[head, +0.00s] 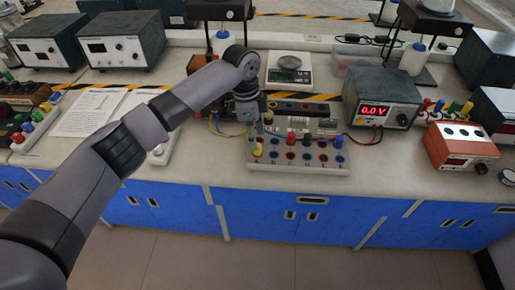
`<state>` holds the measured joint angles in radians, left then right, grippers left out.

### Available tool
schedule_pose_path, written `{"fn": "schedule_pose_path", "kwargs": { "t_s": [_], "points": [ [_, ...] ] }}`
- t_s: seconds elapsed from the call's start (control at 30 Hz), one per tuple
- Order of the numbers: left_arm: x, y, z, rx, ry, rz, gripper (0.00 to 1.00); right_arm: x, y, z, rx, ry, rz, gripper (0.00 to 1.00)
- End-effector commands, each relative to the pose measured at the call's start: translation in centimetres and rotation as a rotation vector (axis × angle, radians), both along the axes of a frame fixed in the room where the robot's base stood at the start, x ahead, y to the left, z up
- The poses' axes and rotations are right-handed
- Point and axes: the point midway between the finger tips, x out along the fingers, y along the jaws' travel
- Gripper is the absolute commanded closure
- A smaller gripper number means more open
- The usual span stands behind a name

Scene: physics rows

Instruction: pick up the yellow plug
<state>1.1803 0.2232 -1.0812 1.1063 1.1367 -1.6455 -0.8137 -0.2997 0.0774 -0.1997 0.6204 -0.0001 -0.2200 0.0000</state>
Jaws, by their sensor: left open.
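A small yellow plug (257,150) stands upright at the left end of a pale socket board (300,168) in the middle of the bench. My left gripper (256,134) points down just above and behind this plug. It is open, and its fingers are small and partly hidden by the wrist. I cannot tell whether the fingertips touch the plug. My right gripper is out of view.
The board also carries red and blue sockets or plugs. A power supply (382,98) showing 0.0 V stands to its right, with red and black leads. A scale (289,72) is behind. An orange-fronted box (460,146) stands far right. The bench between board and box is clear.

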Motion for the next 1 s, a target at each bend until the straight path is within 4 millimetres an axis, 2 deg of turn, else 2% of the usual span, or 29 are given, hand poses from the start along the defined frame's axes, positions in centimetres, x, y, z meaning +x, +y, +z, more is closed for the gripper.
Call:
{"fn": "schedule_pose_path", "kwargs": {
  "t_s": [0.17,0.4,0.53,0.8,1.0],
  "points": [
    [0.1,-0.2,-1.0,0.000,0.000,-0.001,0.56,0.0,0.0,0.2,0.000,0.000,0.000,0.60],
    [0.7,-0.7,-4.3,0.001,0.003,0.000,0.56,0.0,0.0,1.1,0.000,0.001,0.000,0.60],
    [0.7,-0.8,-5.6,0.001,0.001,-0.001,0.56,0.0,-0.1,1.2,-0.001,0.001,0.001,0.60],
    [0.7,-0.8,-5.9,0.000,0.000,-0.001,0.57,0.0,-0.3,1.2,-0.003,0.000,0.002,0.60],
    [0.7,-0.8,-5.9,0.000,0.000,-0.001,0.70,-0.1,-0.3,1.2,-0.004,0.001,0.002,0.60]
  ]
}}
